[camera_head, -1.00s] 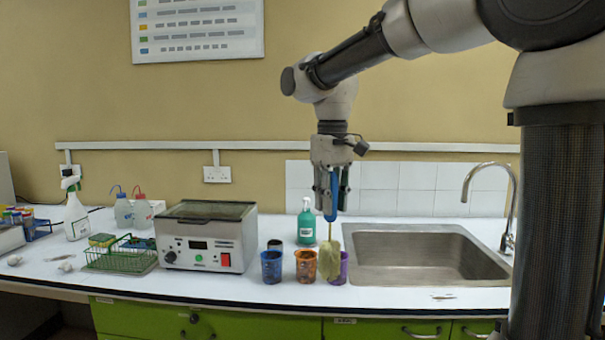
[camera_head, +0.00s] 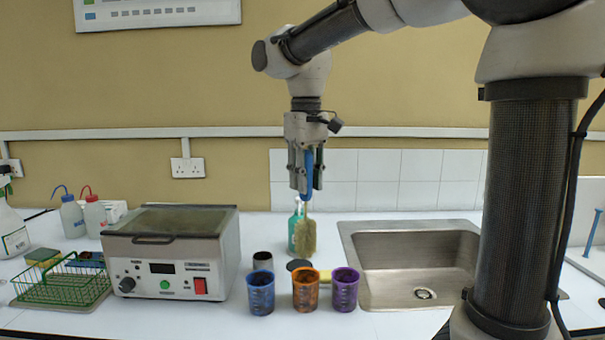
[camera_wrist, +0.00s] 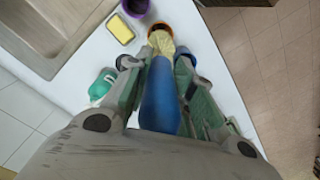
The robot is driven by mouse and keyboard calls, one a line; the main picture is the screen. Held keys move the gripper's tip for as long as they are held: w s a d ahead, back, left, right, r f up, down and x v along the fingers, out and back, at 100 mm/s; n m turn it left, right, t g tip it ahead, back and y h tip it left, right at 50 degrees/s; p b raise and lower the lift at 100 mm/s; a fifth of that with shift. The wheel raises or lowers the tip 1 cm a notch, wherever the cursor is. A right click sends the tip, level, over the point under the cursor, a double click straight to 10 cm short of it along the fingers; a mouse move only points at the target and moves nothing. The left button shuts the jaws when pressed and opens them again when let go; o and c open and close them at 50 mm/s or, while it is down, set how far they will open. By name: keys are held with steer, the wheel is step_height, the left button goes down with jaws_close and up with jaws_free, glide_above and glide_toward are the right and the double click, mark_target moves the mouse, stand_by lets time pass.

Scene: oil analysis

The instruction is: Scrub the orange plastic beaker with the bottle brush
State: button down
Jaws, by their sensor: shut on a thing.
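My gripper (camera_head: 305,190) is shut on the blue handle of the bottle brush (camera_head: 306,237), which hangs upright with its tan bristles down. In the head view the bristles show just above the orange beaker (camera_head: 305,293), with their lower end apart from its rim. The orange beaker stands upright on the bench between a blue and a purple beaker and is dark inside. In the wrist view the gripper (camera_wrist: 157,65) grips the blue handle, and the bristles (camera_wrist: 161,42) partly cover the orange beaker (camera_wrist: 158,28).
The blue beaker (camera_head: 260,295) and purple beaker (camera_head: 345,291) stand close on either side. Behind are a dark-topped cup (camera_head: 263,262), a yellow sponge (camera_wrist: 120,28) and a teal bottle (camera_wrist: 103,84). The steel sink (camera_head: 400,245) is right, the heating bath (camera_head: 178,255) left.

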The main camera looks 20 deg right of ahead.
mark_target(306, 222)
steer(key=shift+f, duration=4.85)
steer(key=shift+f, duration=1.7)
steer(key=shift+r, duration=0.15)
steer(key=shift+r, duration=1.6)
steer(key=shift+f, duration=1.75)
